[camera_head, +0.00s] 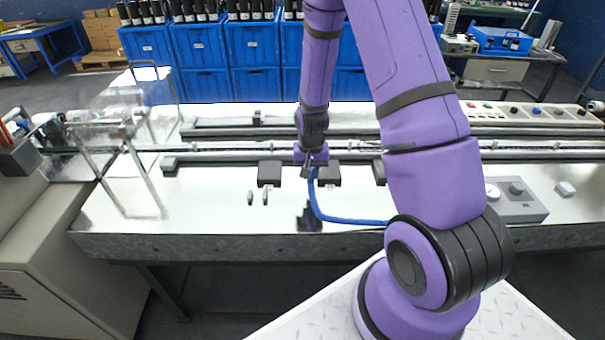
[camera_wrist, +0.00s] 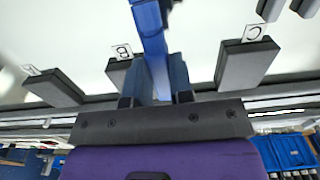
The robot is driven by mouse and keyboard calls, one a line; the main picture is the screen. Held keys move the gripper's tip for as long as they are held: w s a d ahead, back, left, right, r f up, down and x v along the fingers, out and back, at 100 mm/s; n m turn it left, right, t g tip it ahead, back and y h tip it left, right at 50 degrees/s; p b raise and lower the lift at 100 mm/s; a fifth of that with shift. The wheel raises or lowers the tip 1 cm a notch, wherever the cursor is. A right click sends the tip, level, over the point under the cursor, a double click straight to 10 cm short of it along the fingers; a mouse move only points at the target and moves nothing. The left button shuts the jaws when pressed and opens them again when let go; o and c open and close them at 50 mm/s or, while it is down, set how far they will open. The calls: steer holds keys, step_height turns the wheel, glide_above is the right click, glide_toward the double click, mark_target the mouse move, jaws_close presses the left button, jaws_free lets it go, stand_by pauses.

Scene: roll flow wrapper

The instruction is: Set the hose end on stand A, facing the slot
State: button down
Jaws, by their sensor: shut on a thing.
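My gripper (camera_head: 311,168) is shut on the blue hose (camera_head: 345,220), above the pale bench top. In the wrist view the hose (camera_wrist: 152,40) runs up from between the fingers (camera_wrist: 155,78); its gripped end is partly hidden by them. Dark block stands with small label cards lie beyond: one marked B (camera_wrist: 118,72), one marked C (camera_wrist: 243,62), and a third (camera_wrist: 55,88) at the left whose label is not legible. In the head view, stands show left of the gripper (camera_head: 270,173), just right of it (camera_head: 329,174) and farther right (camera_head: 379,172), partly behind my arm. The slot is not distinguishable.
Long metal rails (camera_head: 225,147) run behind the stands. Two small dark pegs (camera_head: 250,198) stand at the front left. A grey control box (camera_head: 516,200) is at the right and a clear guard (camera_head: 120,125) at the left. The bench front left is clear.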

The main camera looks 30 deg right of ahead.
steer(key=shift+s+d, duration=1.15)
steer(key=shift+d, duration=3.4)
steer(key=shift+s+d, duration=1.1)
steer(key=shift+d, duration=3.4)
steer(key=shift+s+d, duration=1.15)
steer(key=shift+d, duration=3.4)
steer(key=shift+f, duration=0.1)
steer(key=shift+f, duration=2)
steer(key=shift+f, duration=0.4)
steer(key=c, duration=0.9)
jaws_free()
step_height(320, 180, up, 11)
steer(key=shift+f, duration=0.1)
